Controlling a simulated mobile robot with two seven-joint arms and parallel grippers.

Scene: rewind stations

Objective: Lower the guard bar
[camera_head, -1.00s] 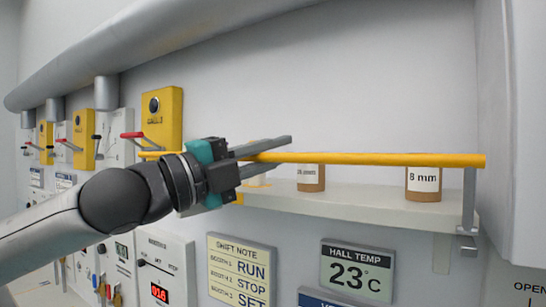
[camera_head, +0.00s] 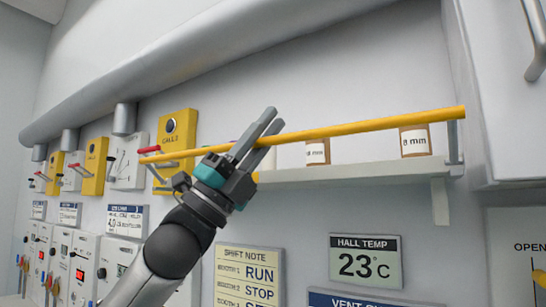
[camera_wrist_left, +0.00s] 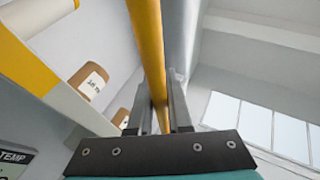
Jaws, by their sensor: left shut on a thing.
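The yellow guard bar (camera_head: 370,126) runs across the front of a shelf, with its right end by a grey bracket (camera_head: 453,140). It looks about level with the tops of the jars. My left gripper (camera_head: 275,118) is shut on the bar near its middle, fingers pointing up and to the right. In the left wrist view the bar (camera_wrist_left: 148,45) passes between the two fingers (camera_wrist_left: 158,95). The bar's left end reaches in front of the yellow call box (camera_head: 176,140). My right gripper is not in view.
Jars (camera_head: 415,141) stand on the pale shelf (camera_head: 350,172) behind the bar. A big grey duct (camera_head: 230,60) runs above. Notes and a hall temperature display (camera_head: 365,262) hang below. A cabinet (camera_head: 510,90) stands at the right.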

